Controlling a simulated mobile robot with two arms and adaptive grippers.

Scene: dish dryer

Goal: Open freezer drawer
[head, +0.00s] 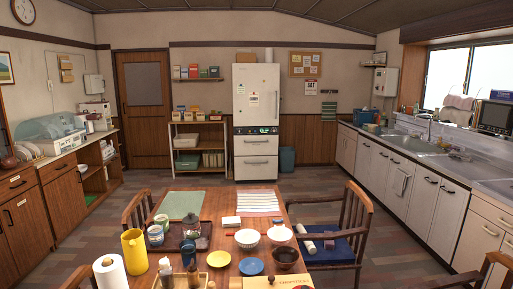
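A white refrigerator (256,97) stands against the far wall, a little right of the middle in the head view. Its tall upper door is shut. Below a dark band with a small panel are two stacked drawers, an upper drawer (256,145) and a lower drawer (256,168), each with a dark horizontal handle. Both look shut. Which one is the freezer drawer I cannot tell from labels. Neither of my grippers shows in this view.
A dining table (212,250) with bowls, plates, cups and a tray stands between me and the refrigerator. Chairs (340,228) flank it. A shelf rack (200,146) stands left of the refrigerator, and a blue bin (287,159) right. Open floor (150,183) lies beyond the table.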

